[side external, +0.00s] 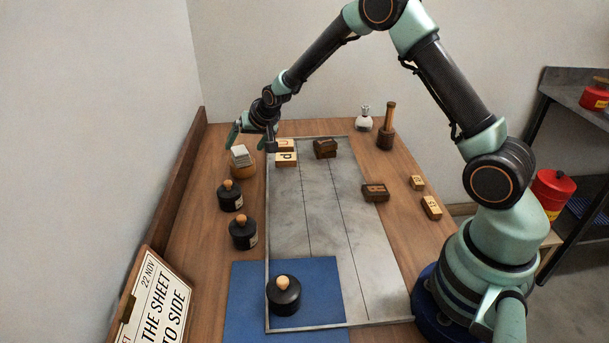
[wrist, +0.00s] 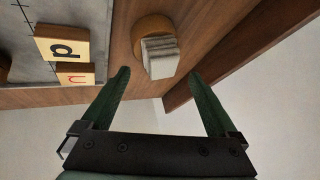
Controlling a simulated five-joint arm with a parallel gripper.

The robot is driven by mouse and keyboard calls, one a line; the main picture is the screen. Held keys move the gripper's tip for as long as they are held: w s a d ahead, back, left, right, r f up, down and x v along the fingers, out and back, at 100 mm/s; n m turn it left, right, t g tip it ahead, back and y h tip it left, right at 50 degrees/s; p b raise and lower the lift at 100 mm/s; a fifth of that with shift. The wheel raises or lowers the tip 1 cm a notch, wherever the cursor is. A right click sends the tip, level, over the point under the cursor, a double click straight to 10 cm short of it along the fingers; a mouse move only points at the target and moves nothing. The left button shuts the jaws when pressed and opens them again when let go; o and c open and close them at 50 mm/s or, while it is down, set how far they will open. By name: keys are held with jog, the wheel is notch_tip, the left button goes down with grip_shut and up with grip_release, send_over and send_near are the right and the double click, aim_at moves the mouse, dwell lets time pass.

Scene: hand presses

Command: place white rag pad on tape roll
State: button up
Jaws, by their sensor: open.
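The white rag pad (side external: 241,153) is a small pale block of layered cloth. It rests on top of the tape roll (side external: 243,170), a tan-brown ring on the wooden table at the far left. In the wrist view the pad (wrist: 160,57) lies over the tape roll (wrist: 150,30) and covers part of it. My gripper (side external: 252,138) is open, just beyond and above the pad in the side view. In the wrist view its two green fingers (wrist: 160,75) stand apart on either side of the pad, with gaps between them and it. Nothing is held.
Letter blocks (side external: 286,159) stand on the grey slab (side external: 330,220) right of my gripper. Black wooden-knobbed pots (side external: 231,196) stand nearer on the left, another (side external: 284,296) on the blue mat (side external: 240,290). A wooden rail (side external: 180,185) borders the left edge. The slab's middle is clear.

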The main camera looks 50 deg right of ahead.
jog(key=s+a+r+n, duration=0.3)
jog(key=s+r, duration=1.3)
jog(key=s+a+r+n+g, duration=0.1)
jog(key=s+n, duration=0.2)
jog(key=s, duration=1.2)
jog(key=shift+a+r+g+y, duration=0.15)
jog(key=shift+r+g+y, duration=0.15)
jog(key=shift+r+g, duration=0.1)
